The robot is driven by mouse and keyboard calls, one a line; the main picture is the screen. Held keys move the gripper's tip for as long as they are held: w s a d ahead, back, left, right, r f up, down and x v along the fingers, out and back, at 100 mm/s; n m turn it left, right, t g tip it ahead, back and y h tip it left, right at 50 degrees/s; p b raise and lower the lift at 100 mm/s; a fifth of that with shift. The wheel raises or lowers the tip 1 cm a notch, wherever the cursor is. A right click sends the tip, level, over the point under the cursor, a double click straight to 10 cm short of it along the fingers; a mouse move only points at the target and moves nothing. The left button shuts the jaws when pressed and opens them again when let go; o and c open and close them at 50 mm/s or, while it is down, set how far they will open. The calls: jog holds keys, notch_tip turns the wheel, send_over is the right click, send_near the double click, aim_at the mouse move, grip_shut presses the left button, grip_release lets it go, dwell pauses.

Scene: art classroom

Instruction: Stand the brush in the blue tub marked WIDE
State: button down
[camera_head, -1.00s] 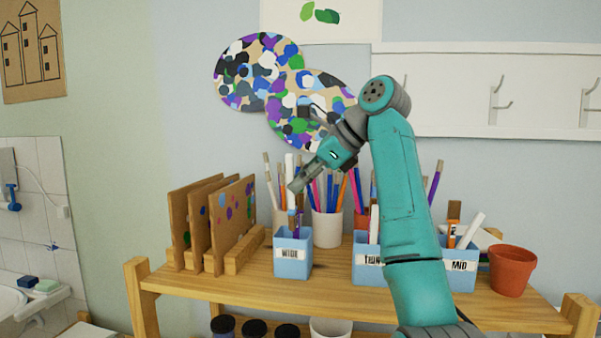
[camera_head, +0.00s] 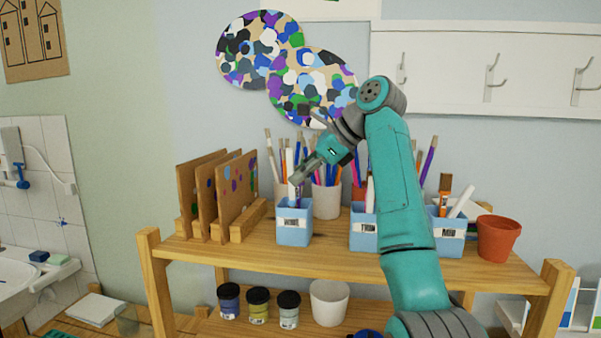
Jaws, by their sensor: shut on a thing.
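The blue tub marked WIDE (camera_head: 294,232) stands upright on the shelf top, left of two other blue tubs. My gripper (camera_head: 296,180) is just above its mouth, pointing down and left. It is shut on the brush (camera_head: 293,192), a slim upright piece of which shows below the jaws. The lower end of the brush is hidden at or behind the tub's rim, so I cannot tell how deep it reaches. The jaws cover part of the brush, and the brushes behind make its upper end hard to pick out.
A white pot (camera_head: 327,201) of brushes stands close behind. Boards in a wooden rack (camera_head: 237,227) are to the left. Another blue tub (camera_head: 363,236), the MID tub (camera_head: 449,238) and a terracotta pot (camera_head: 497,238) are to the right. Clear shelf lies in front.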

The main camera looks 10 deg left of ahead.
jog(key=c, duration=1.1)
grip_release()
jog(key=shift+d+r, duration=0.1)
jog(key=v, duration=0.7)
jog(key=shift+d, duration=0.1)
jog(key=shift+s, duration=0.1)
